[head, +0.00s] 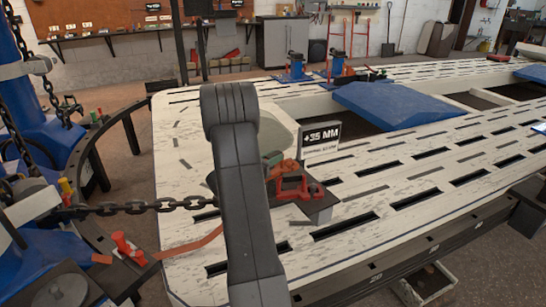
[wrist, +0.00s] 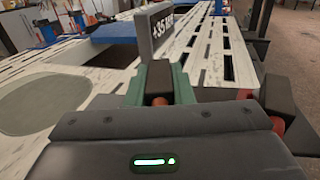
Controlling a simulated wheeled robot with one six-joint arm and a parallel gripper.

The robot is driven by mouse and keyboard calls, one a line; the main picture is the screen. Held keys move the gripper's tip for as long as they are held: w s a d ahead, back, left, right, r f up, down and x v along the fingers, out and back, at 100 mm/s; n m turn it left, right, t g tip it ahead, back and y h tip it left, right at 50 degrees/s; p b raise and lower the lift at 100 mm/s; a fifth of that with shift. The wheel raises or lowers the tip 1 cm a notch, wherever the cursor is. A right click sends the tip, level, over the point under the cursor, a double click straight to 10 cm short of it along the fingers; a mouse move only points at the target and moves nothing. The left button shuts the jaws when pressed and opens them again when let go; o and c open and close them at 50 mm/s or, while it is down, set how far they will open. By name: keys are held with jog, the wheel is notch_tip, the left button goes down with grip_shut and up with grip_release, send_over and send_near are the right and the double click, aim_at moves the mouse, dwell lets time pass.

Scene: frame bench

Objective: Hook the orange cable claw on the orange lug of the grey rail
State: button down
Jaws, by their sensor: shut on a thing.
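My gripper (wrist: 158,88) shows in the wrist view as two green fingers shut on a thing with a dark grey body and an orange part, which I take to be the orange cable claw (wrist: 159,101). In the head view my own arm covers most of the gripper; an orange piece (head: 284,168) shows just right of the arm, close to the green finger. The gripper is low over the pale slotted bench (head: 360,190). I cannot make out the orange lug or the grey rail for certain, nor whether the claw touches anything.
A red clamp (head: 293,187) on a dark block stands right beside the gripper. A +35 MM sign (head: 321,137) stands behind it. A chain (head: 140,207) runs from the left behind my arm. A blue plate (head: 397,104) lies farther back. The bench right of the clamp is mostly clear.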

jog(key=shift+f, duration=0.45)
jog(key=c, duration=1.2)
grip_release()
jog(key=p+v, duration=0.2)
jog(key=v, duration=1.2)
jog(key=shift+d, duration=0.1)
